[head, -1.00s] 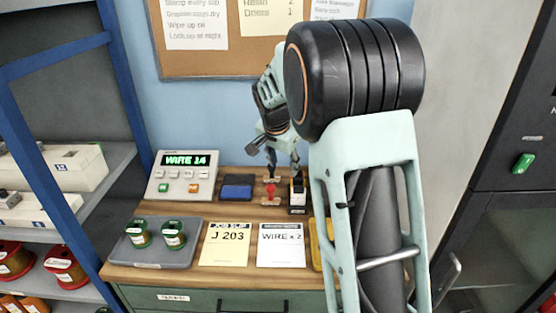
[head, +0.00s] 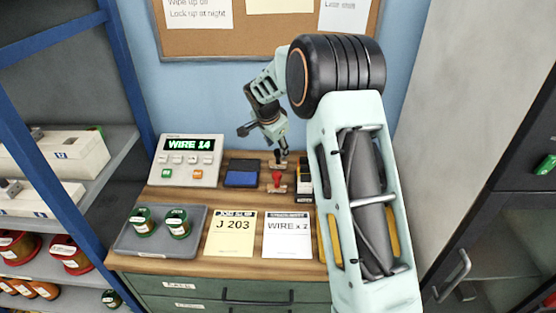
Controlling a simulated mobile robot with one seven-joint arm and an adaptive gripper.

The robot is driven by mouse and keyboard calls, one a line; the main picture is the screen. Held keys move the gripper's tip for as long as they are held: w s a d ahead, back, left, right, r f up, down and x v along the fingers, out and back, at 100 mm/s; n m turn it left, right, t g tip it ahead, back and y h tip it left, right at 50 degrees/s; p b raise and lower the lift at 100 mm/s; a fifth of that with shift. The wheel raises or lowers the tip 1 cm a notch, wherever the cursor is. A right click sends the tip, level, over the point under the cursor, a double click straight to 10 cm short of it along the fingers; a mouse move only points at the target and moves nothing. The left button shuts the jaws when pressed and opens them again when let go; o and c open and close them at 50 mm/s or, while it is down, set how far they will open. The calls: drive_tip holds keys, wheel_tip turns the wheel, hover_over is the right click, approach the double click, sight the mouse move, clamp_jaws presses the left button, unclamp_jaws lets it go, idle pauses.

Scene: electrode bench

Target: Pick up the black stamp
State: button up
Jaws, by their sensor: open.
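The black stamp (head: 278,163) stands upright at the back of the wooden bench, right of the blue ink pad. Its dark handle is partly covered by my gripper, and its brown base shows below. My gripper (head: 279,150) points down at the stamp, with its fingers open at the handle. At this size I cannot tell whether the fingers touch it. A red stamp (head: 277,180) stands just in front of the black one.
A blue ink pad (head: 241,173) lies left of the stamps, and a black-and-white box (head: 304,183) stands close on the right. A keypad (head: 189,160), a grey tray (head: 161,244) with two green-topped spools, a job slip (head: 231,234) and a wire sheet (head: 287,237) surround them.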

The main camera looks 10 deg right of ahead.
sight(278, 150)
drive_tip(key=shift+p+x, duration=0.45)
drive_tip(key=shift+x, duration=1.7)
drive_tip(key=shift+c, duration=0.6)
drive_tip(key=shift+r, duration=0.1)
clamp_jaws()
